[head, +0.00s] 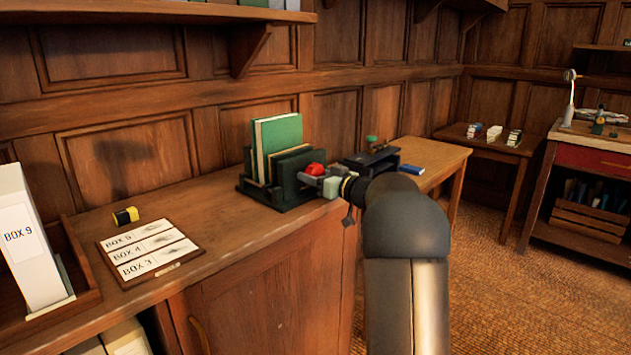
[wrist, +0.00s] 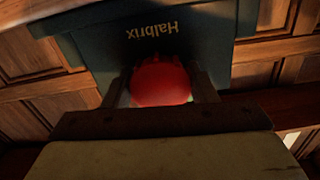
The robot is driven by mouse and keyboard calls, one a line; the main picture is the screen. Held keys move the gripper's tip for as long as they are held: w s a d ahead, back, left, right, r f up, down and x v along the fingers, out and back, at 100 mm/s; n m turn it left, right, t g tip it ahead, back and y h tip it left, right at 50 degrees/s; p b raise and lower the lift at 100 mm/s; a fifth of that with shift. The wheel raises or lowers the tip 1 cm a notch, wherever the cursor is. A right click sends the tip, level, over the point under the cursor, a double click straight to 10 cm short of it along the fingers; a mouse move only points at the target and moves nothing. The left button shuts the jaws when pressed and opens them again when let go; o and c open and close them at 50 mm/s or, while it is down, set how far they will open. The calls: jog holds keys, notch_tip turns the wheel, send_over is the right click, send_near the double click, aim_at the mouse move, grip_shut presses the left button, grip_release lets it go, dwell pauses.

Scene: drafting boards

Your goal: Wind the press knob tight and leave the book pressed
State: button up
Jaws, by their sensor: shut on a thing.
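The press (head: 262,196) is a dark frame on the wooden counter, with a tall green book (head: 281,134) upright in it. Shorter dark green slabs stand in front; I cannot tell whether they are plates or books. The red round knob (head: 315,169) is on the press's right side. My gripper (head: 318,181) reaches it from the right and is shut on it. In the wrist view the knob (wrist: 160,82) sits between the two dark fingers, before a dark teal face (wrist: 105,45) lettered "Halbrix", upside down. The screw behind the knob is hidden.
A yellow-and-black roll (head: 126,216) and a board of box labels (head: 150,250) lie on the counter at left, beside a white box (head: 24,240). A small dark device (head: 372,158) and a blue book (head: 411,169) lie right of the press. A wall shelf hangs above.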

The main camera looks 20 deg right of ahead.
jog(key=m+b, duration=0.1)
jog(key=b, duration=0.1)
jog(key=m+b, duration=0.2)
jog(key=shift+f, duration=0.3)
jog(key=m+b, duration=0.1)
jog(key=m, duration=0.1)
jog(key=m+b, duration=0.1)
jog(key=m, duration=0.2)
jog(key=shift+r+m+b, duration=0.2)
jog(key=shift+m+b, duration=0.1)
jog(key=shift+b, duration=0.1)
jog(key=m, duration=0.4)
jog(key=shift+r+m, duration=0.15)
jog(key=shift+m, duration=0.15)
jog(key=m+p, duration=0.1)
jog(key=m, duration=0.3)
jog(key=shift+a+r, duration=0.1)
jog(key=m+p, duration=0.2)
jog(key=m, duration=0.3)
jog(key=shift+r, duration=0.15)
jog(key=m+p, duration=0.4)
jog(key=m, duration=0.1)
jog(key=shift+r+m, duration=0.15)
jog(key=shift+m, duration=0.15)
jog(key=m+p, duration=0.5)
jog(key=shift+m+p, duration=1.3)
jog(key=shift+f, duration=0.2)
